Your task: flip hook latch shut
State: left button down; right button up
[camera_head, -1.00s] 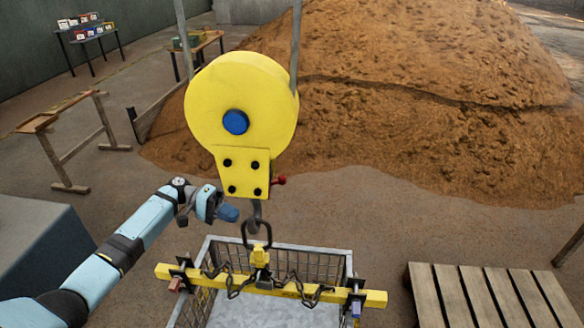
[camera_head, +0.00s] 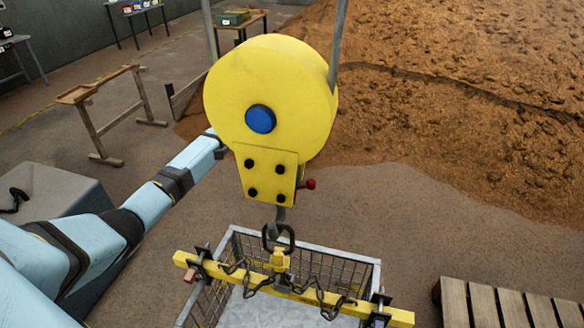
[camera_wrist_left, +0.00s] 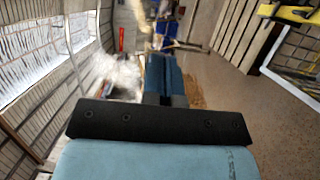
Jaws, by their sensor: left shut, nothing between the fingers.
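The yellow hook block (camera_head: 271,95) hangs in the middle of the head view, with a blue hub and a small red knob (camera_head: 310,184) at its lower right. Its dark hook (camera_head: 280,214) passes through the ring (camera_head: 278,238) of the yellow spreader beam (camera_head: 232,270). The hook's latch cannot be made out. My left arm reaches from the left to behind the block, which hides its gripper in the head view. In the left wrist view my left gripper (camera_wrist_left: 166,62) shows shut and empty. My right gripper is in neither view.
A wire-mesh basket (camera_head: 372,270) stands below the beam, with chains hanging between. A wooden pallet (camera_head: 455,303) lies at the lower right. A grey box (camera_head: 60,195) and a wooden trestle (camera_head: 118,115) are at the left. A large brown grain heap (camera_head: 460,90) fills the back right.

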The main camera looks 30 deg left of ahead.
pick_arm(q)
jog(key=s+d+p, duration=0.1)
jog(key=s+d, duration=0.2)
jog(key=d, duration=0.9)
jog(key=shift+s, duration=0.4)
jog(key=shift+d, duration=0.1)
